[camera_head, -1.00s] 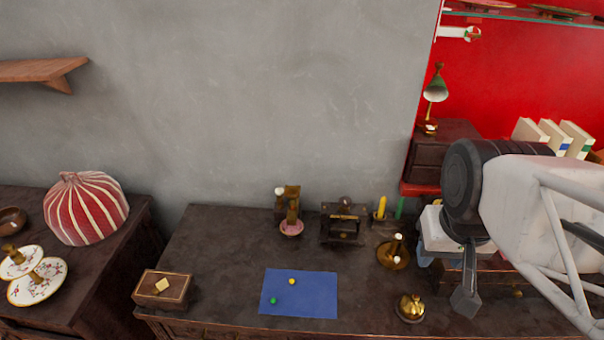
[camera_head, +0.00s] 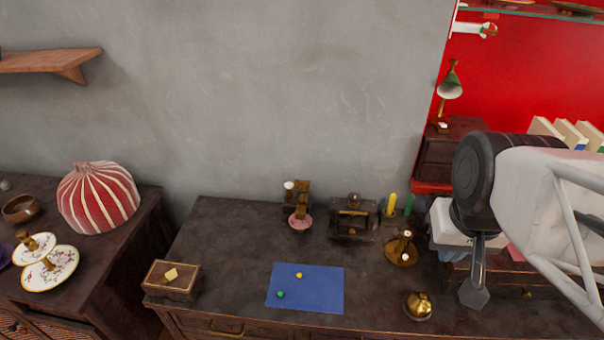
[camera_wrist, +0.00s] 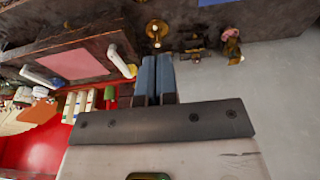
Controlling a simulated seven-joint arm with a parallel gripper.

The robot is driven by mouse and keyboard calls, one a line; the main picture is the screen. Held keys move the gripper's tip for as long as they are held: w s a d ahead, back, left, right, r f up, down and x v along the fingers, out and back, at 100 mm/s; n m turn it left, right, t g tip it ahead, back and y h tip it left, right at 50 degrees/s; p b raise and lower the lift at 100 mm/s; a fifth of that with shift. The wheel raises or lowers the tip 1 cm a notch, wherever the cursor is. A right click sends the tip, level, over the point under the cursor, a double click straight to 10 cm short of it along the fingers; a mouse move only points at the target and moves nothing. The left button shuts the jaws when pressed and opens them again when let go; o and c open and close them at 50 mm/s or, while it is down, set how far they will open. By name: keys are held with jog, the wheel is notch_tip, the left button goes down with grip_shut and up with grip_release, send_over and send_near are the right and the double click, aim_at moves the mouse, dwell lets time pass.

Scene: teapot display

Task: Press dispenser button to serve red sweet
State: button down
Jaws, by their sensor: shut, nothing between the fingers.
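A brass stand (camera_head: 302,188) with a white knob and a pink dish (camera_head: 300,222) stands at the back of the dark table; it may be the dispenser. In the wrist view, a small brass and pinkish thing (camera_wrist: 231,46) could be the same. No red sweet can be made out. A yellow sweet (camera_head: 299,275) and a green sweet (camera_head: 281,294) lie on the blue mat (camera_head: 320,298). My gripper (camera_head: 475,292) is shut and empty, right of the mat and the brass stand and apart from both. Its fingers also show in the wrist view (camera_wrist: 155,65).
A brass bell (camera_head: 418,306) and a brass holder with white tips (camera_head: 402,249) stand between mat and gripper. A dark wooden device (camera_head: 353,218) stands behind. A wooden box (camera_head: 171,281) sits at the left. The table's middle is largely clear.

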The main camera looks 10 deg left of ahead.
jog(key=w+a+r, duration=0.2)
jog(key=w+a, duration=0.2)
jog(key=w, duration=0.9)
jog(key=g+y, duration=0.1)
jog(key=g, duration=0.1)
send_over(290, 184)
jog(key=d, duration=0.2)
notch_tip(290, 184, down, 17)
jog(key=shift+s+a, duration=0.25)
jog(key=shift+s, duration=0.2)
jog(key=f, duration=0.4)
jog(key=a+f, duration=0.1)
jog(key=f, duration=0.9)
jog(key=shift+w+a, duration=0.15)
jog(key=shift+w, duration=0.2)
